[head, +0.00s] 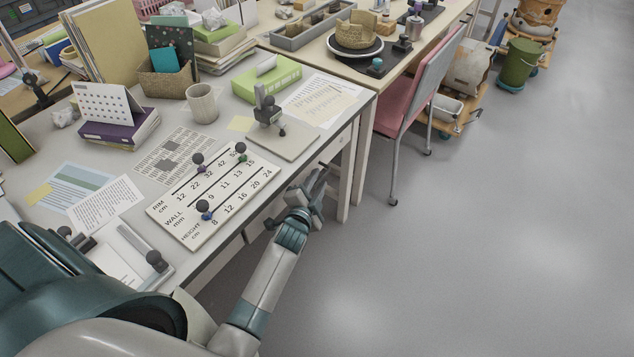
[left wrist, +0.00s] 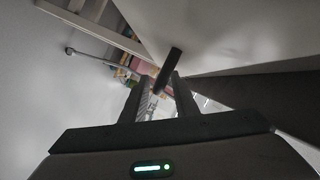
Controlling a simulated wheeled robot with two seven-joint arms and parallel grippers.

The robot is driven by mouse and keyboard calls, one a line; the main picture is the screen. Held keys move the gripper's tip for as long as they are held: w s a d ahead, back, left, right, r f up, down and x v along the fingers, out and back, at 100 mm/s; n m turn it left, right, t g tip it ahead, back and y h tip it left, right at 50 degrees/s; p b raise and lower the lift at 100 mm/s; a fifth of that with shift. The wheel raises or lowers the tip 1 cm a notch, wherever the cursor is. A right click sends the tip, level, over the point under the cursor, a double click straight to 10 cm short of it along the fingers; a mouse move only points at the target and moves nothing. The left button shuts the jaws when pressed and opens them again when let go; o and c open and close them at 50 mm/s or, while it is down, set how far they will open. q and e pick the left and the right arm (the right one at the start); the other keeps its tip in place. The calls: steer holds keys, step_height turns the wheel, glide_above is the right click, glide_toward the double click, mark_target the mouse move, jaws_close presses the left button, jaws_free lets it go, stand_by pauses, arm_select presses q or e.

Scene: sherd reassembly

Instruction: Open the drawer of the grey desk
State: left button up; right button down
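The grey desk (head: 350,113) fills the left of the head view, its top crowded. Its pale front (head: 338,153) shows only partly under the right end of the top edge. My left gripper (head: 322,178) is beside that front, below the level of the top. In the left wrist view my left gripper (left wrist: 160,88) has its two fingers apart. A dark bar handle (left wrist: 169,68) stands out by a pale panel (left wrist: 225,35), at the fingertips and in line with the gap. I cannot tell whether the fingers touch it. No drawer gap is clear. My right gripper is not in view.
On the desk near the front edge are a number board (head: 215,195) with dark knobs and a small stand (head: 268,110) on a plate. A pink chair (head: 410,100) stands right of the desk, by a second table. The floor (head: 480,240) at right is clear.

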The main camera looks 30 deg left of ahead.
arm_select(q)
steer(key=shift+c, duration=0.7)
jaws_close()
stand_by(0.6)
